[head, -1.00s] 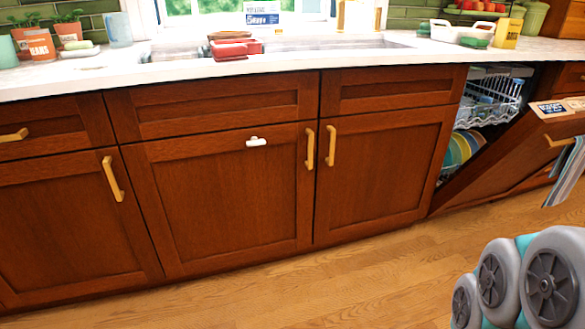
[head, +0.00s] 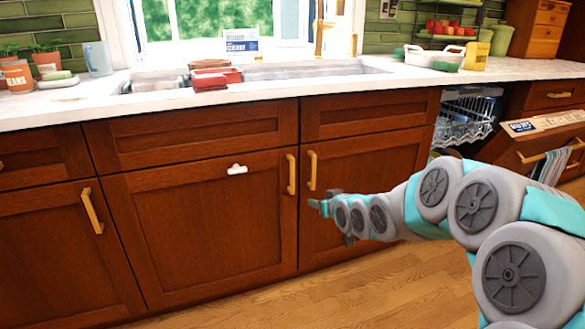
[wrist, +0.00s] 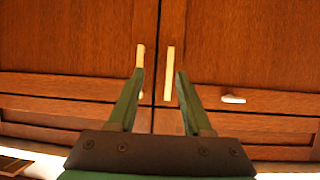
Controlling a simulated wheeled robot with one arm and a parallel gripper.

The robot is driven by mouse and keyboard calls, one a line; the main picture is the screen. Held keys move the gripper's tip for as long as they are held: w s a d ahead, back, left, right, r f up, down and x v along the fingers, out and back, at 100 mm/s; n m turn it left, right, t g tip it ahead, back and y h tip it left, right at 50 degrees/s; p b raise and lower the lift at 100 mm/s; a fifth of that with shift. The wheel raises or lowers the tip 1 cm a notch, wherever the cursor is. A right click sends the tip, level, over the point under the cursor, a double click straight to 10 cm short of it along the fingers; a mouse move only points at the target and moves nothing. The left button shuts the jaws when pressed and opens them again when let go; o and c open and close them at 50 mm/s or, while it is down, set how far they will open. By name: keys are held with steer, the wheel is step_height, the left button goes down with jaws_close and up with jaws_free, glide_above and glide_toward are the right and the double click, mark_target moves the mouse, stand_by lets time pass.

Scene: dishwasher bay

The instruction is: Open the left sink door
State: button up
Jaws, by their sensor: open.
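The left sink door (head: 200,225) is a brown wooden panel, closed, with a vertical brass handle (head: 292,174) at its right edge. A small white hook-shaped piece (head: 237,169) is on its upper part. My gripper (head: 320,204) is in front of the right sink door (head: 370,180), right of and below the left door's handle. The wrist view looks upside down. There my open, empty gripper (wrist: 159,76) points at the gap between the doors. The left door's handle (wrist: 169,73) appears just inside the right-hand finger; whether they touch is unclear.
The right sink door's handle (head: 312,170) stands close beside the left one. The dishwasher door (head: 545,145) hangs open at the right, with a rack (head: 465,120) inside. The countertop (head: 330,84) runs above the cabinets. Wooden floor (head: 290,305) is clear before the left sink door.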

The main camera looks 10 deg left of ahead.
mark_target(293, 169)
steer(key=w+a+t+y, duration=0.1)
steer(key=w+a, duration=0.2)
steer(key=w, duration=0.1)
steer(key=w+a+r+t+y+p, duration=0.1)
steer(key=w+a, duration=0.3)
steer(key=w, duration=0.1)
steer(key=w+a+r+n+t+y, duration=0.1)
steer(key=w+a, duration=0.2)
steer(key=w, duration=0.1)
steer(key=shift+w+a+t+y, duration=0.15)
steer(key=shift+w+t+y, duration=0.15)
steer(key=shift+t, duration=0.1)
steer(key=shift+w+a+f, duration=0.15)
steer(key=shift+w+a, duration=0.2)
steer(key=shift+w, duration=0.2)
steer(key=shift+c, duration=0.3)
jaws_close()
stand_by(0.4)
